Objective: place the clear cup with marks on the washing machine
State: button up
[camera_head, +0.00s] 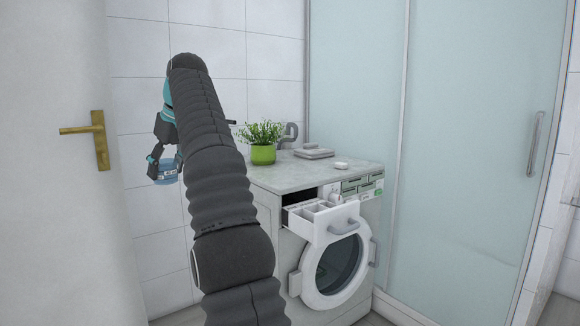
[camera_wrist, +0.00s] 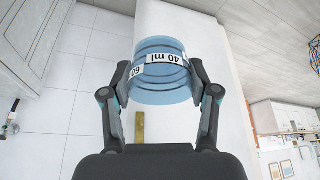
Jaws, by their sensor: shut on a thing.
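The clear cup with marks (camera_wrist: 160,72) is bluish and see-through, with "40 ml" and "60" labels, in the wrist view. My gripper (camera_wrist: 160,95) is shut on it, one finger on each side. In the head view the cup (camera_head: 165,172) hangs at the left, held in my gripper (camera_head: 164,160), in front of the tiled wall beside the door. The washing machine (camera_head: 262,186) stands to the right, with a pale marbled top. The cup is apart from it, left of its top. My arm hides part of the machine's left side.
A potted plant in a green pot (camera_head: 263,154), a folded grey stack (camera_head: 314,153) and a small white object (camera_head: 341,165) are on the machine's top. Its detergent drawer (camera_head: 325,220) is pulled out. The front middle of the top is clear. A white door (camera_head: 55,220) stands left, glass panels (camera_head: 470,130) right.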

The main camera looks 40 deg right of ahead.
aim_at(314, 169)
jog(key=z, duration=0.35)
jog(key=i, duration=1.2)
jog(key=z, duration=1.15)
jog(key=i, duration=0.5)
jog(key=z, duration=0.45)
